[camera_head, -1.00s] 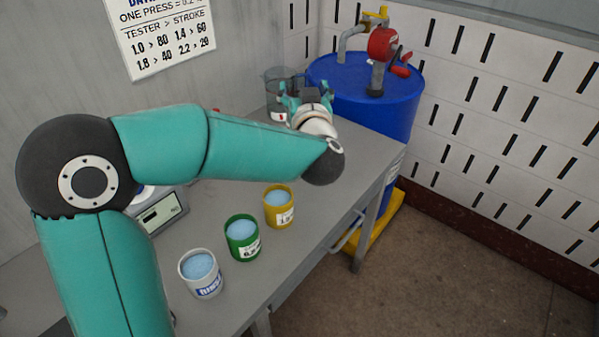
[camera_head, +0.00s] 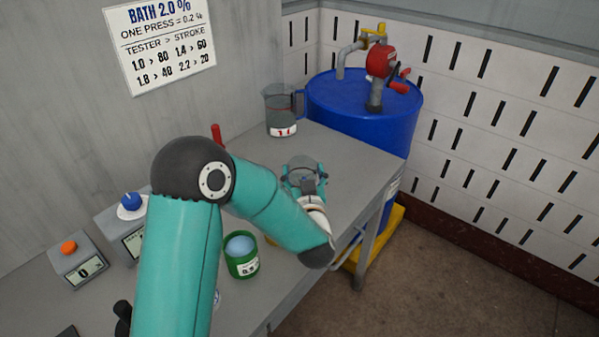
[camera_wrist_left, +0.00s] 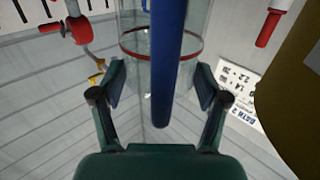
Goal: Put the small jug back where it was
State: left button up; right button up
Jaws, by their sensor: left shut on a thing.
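The small jug (camera_head: 300,163) is clear, with a blue upright handle. My left gripper (camera_head: 303,180) is shut on it above the front part of the bench; I cannot tell whether its base touches the top. In the left wrist view the jug's clear wall (camera_wrist_left: 138,62), with a red ring, lies between the two fingers (camera_wrist_left: 160,92), and the blue handle faces the camera. A larger clear jug (camera_head: 279,104) with a blue handle and a white label with red marks stands at the back of the bench. My right gripper is not in view.
A blue drum (camera_head: 352,98) with a red pump (camera_head: 382,60) stands beyond the bench's far end. A green cup (camera_head: 241,262) stands near the front edge; my arm mostly hides the cups beside it. Grey meters (camera_head: 77,266) stand at left. The bench right of the gripper is clear.

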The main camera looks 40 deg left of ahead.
pick_arm(q)
jog(key=shift+f, duration=0.2)
jog(key=shift+f, duration=0.15)
jog(key=o, duration=1.6)
jog(key=shift+c, duration=0.2)
jog(key=b+v, duration=0.2)
jog(key=v, duration=1)
jog(key=shift+b, duration=0.3)
